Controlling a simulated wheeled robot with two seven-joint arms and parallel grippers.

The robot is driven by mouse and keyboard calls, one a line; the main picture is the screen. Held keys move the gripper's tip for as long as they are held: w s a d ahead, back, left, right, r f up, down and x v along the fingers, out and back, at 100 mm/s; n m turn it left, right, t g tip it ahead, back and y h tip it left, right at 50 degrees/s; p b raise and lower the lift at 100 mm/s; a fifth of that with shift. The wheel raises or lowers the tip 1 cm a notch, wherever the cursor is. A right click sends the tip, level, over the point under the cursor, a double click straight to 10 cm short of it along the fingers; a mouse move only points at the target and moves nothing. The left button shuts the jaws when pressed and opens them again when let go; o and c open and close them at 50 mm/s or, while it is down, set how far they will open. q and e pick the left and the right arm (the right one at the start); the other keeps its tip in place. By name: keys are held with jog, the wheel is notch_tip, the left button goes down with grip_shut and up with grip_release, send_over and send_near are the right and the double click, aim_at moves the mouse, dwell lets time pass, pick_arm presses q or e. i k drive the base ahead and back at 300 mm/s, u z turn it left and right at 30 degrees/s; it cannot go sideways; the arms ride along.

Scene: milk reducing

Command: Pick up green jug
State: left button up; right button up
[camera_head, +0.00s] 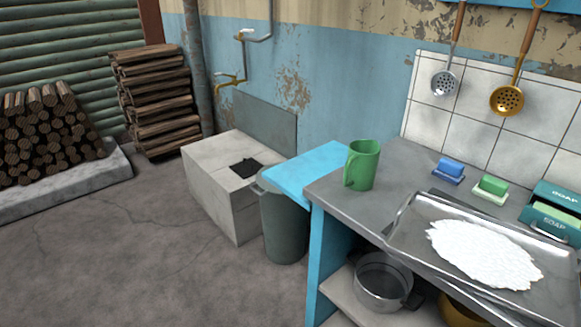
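A green jug (366,166) stands upright on the grey counter top (398,172), near its left end. Its handle is on the left side, facing the front left. Its open top shows a little of the inside. Neither of my grippers is in the camera_head view, and nothing touches the jug except the counter.
A metal tray (409,228) with white powder lies right of the jug. Blue (451,168) and green (491,187) soaps sit behind. A blue board (306,172) adjoins the counter's left end, above a bin (284,230). A pot (383,284) stands below. Open floor (120,250) lies left.

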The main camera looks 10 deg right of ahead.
aim_at(361, 165)
jog(key=u, duration=0.95)
jog(key=i, duration=1.4)
jog(key=z, duration=0.7)
